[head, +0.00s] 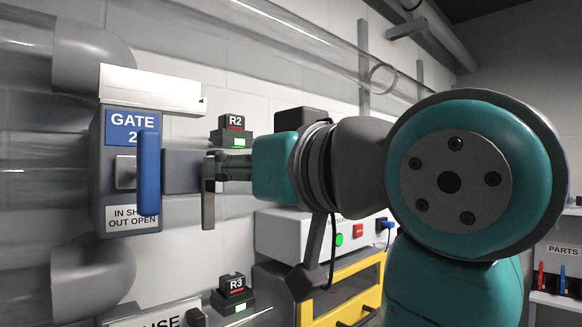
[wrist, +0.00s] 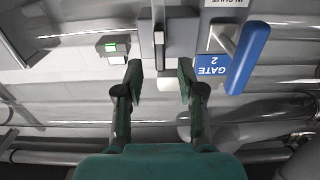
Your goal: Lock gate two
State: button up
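The gate two box (head: 97,190) is a grey housing on the left in the head view, with a blue "GATE 2" label and an "IN SHUT OUT OPEN" sign. A blue handle (head: 149,172) stands upright on its front; it also shows at upper right in the upside-down wrist view (wrist: 249,57). A grey block (head: 182,171) juts from the box's right side. A narrow metal bar (head: 208,205) hangs down by it; the wrist view shows this bar (wrist: 159,42) between and beyond my fingertips. My gripper (wrist: 161,72) is open and empty. I cannot tell whether it touches the bar.
Clear tubes run along the wall, one (head: 270,45) above my arm. Indicator boxes R2 (head: 235,132) and R3 (head: 234,291) both show green lights. A white control box (head: 320,235) and a yellow-framed cabinet (head: 345,290) stand below my arm. A parts shelf (head: 556,298) is at far right.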

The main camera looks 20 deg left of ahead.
aim_at(212, 191)
jog(key=x, duration=0.4)
jog(key=shift+w+a, duration=0.1)
jog(key=shift+a, duration=0.1)
grip_shut()
